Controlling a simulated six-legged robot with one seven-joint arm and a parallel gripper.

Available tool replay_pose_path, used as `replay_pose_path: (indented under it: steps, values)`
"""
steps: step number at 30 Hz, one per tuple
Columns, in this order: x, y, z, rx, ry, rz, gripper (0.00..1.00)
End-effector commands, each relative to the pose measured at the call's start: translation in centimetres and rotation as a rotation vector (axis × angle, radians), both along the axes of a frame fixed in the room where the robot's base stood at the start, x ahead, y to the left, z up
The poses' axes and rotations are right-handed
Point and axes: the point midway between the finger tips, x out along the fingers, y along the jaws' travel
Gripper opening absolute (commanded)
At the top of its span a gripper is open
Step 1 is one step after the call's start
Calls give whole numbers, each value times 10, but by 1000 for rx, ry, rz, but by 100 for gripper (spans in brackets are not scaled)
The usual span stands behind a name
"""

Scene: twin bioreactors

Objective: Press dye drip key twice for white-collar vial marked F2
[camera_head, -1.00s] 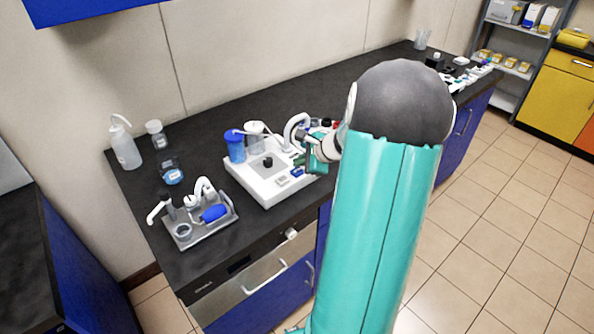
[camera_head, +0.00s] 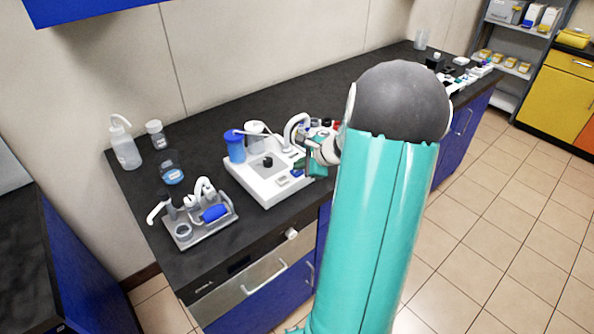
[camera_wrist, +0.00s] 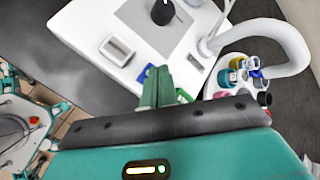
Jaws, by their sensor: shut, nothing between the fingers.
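A white bioreactor unit (camera_head: 262,186) stands on the dark bench; the wrist view also shows its white top (camera_wrist: 85,20). My gripper (camera_head: 300,164) is at the unit's right front corner. In the wrist view my gripper (camera_wrist: 156,78) has its green fingers together, over the panel edge, with nothing between them. A grey-white rocker key (camera_wrist: 117,50) lies left of the fingertips. Contact cannot be told. A round holder of vials (camera_wrist: 243,76) with coloured collars stands at right; no F2 mark is readable.
A curved white tube (camera_wrist: 285,45) arches beside the vials. A black knob (camera_wrist: 162,12) sits on the unit's grey plate. A blue-lidded jar (camera_head: 235,147) stands on the unit's left. A tool tray (camera_head: 200,228) and a wash bottle (camera_head: 125,148) stand further left.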

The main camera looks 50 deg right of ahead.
Motion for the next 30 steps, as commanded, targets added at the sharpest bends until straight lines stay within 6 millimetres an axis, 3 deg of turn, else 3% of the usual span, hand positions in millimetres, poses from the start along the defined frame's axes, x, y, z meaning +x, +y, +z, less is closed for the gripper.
replay_pose_path:
  steps: [20,30]
  values:
    - [0,0,-5,0,1,1,0]
    - [0,1,9,-1,-1,2,0]
